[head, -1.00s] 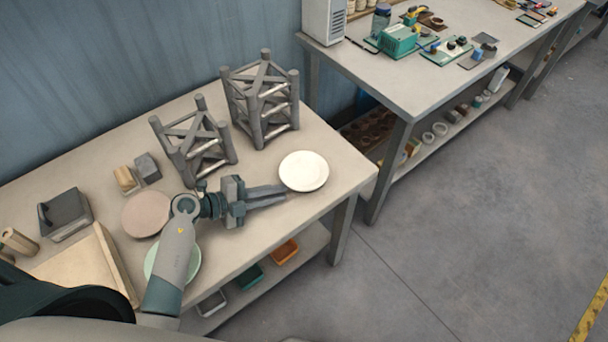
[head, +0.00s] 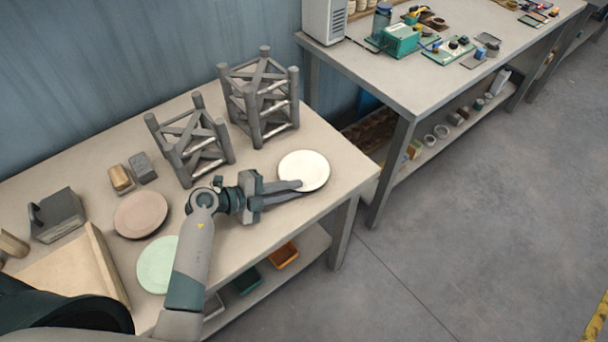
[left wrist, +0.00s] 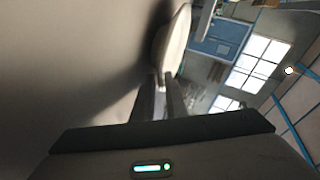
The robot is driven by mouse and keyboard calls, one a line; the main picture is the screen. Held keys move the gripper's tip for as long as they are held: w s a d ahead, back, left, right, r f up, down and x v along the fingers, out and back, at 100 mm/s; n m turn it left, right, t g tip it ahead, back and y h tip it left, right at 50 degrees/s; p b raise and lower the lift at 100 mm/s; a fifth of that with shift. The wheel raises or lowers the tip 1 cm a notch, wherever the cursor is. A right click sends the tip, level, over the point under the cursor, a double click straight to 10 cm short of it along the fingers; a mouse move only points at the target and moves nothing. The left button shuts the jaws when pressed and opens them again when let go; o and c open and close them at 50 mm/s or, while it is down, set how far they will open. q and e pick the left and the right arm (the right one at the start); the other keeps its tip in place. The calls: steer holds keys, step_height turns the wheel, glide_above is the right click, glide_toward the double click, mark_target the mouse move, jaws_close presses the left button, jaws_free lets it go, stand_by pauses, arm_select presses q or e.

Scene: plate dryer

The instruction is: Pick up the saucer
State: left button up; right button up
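The white saucer (head: 304,168) lies at the right end of the near table. My left gripper (head: 302,188) is at its near rim, with one finger overlapping the saucer in the head view. In the left wrist view the saucer (left wrist: 174,42) appears edge-on, its rim at the tips of the gripper fingers (left wrist: 164,82). The fingers look apart, with a narrow gap around the rim; firm contact cannot be made out. A pinkish plate (head: 140,214) and a pale green plate (head: 157,264) lie further left. My right gripper is not in view.
Two grey tubular racks (head: 190,145) (head: 260,100) stand behind my gripper. A dark box (head: 58,216), small blocks (head: 121,178) and a wooden tray (head: 103,262) are at the left. The table's front edge is close to my gripper. A second bench (head: 420,85) stands at the back right.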

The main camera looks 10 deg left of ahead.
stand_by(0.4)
arm_select(q)
jaws_close()
steer(key=shift+r, duration=0.1)
steer(key=shift+r, duration=0.55)
steer(key=r, duration=0.2)
steer(key=r+b, duration=0.1)
steer(key=shift+s+d+r, duration=0.15)
steer(key=shift+s+d, duration=0.15)
steer(key=shift+d, duration=0.05)
steer(key=s+d+r+b, duration=0.1)
steer(key=s+d+r, duration=0.5)
steer(key=d, duration=0.2)
steer(key=shift+s+d+r, duration=0.15)
steer(key=shift+s+r, duration=0.1)
steer(key=shift+s, duration=0.15)
